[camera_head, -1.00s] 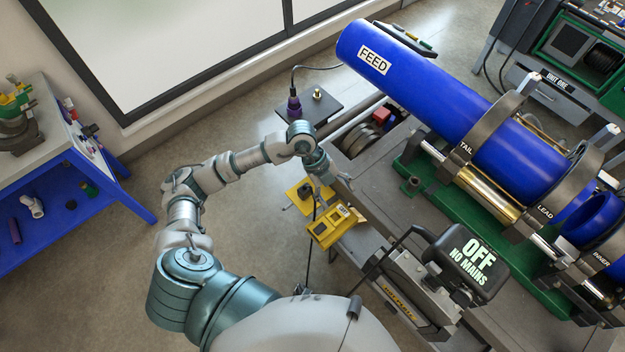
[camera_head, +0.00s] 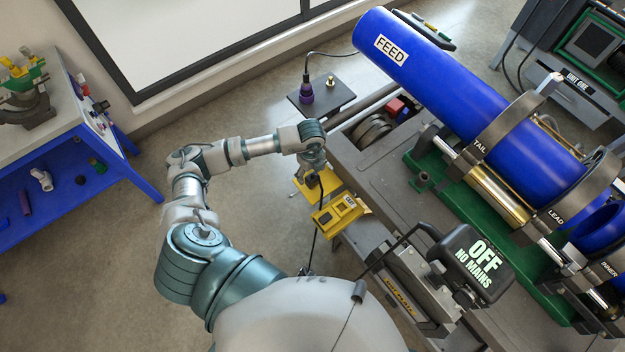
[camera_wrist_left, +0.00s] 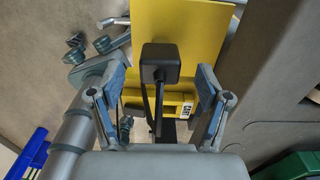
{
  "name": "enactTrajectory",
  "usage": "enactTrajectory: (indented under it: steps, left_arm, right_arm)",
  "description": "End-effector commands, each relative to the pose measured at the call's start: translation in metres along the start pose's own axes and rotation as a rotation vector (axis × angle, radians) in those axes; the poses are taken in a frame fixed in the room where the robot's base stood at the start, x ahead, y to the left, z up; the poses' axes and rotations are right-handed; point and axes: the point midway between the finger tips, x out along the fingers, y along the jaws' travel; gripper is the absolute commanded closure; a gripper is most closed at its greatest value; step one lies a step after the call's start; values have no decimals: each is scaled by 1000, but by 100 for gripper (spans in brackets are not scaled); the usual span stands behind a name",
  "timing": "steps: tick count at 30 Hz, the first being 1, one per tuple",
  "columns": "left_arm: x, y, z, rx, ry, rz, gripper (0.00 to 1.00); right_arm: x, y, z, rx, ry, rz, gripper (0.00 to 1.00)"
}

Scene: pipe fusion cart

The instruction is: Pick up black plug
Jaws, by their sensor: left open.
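The black plug (camera_wrist_left: 160,58) is a small dark block with a black cable running from it, in front of a yellow plate (camera_wrist_left: 180,28) in the left wrist view. In the head view the plug (camera_head: 312,181) is small and partly hidden by my gripper. My left gripper (camera_wrist_left: 160,72) is open, one blue-padded finger on each side of the plug, with gaps on both sides. In the head view the left gripper (camera_head: 313,167) points down over the yellow plate (camera_head: 300,186). I cannot tell its exact height above the plug. My right gripper is not in view.
A yellow box (camera_head: 338,213) is just below the plate. A dark panel with a purple connector (camera_head: 306,92) lies above. The grey cart (camera_head: 370,170) carries the blue FEED pipe (camera_head: 450,95) and clamps on the right. A black OFF sign (camera_head: 470,262) stands nearby. Open floor lies left.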

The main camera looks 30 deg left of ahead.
Motion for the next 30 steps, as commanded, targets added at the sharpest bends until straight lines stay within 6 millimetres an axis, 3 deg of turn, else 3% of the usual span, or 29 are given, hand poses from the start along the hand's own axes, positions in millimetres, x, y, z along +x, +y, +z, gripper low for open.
enactTrajectory:
  steps: [9, 18, 20, 26, 30]
  left_arm:
    - [44, -1, -7, -1, 1, 3, 23]
    - [51, 0, -6, 1, 2, 1, 23]
    - [51, 0, -6, 1, 2, 1, 35]
    - [51, 0, -6, 0, 2, 1, 85]
    - [51, 0, -6, 0, 2, 1, 89]
  right_arm:
    - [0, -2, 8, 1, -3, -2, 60]
    - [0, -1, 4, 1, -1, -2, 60]
    - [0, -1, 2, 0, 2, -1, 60]
    - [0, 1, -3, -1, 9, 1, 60]
    - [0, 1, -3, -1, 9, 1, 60]
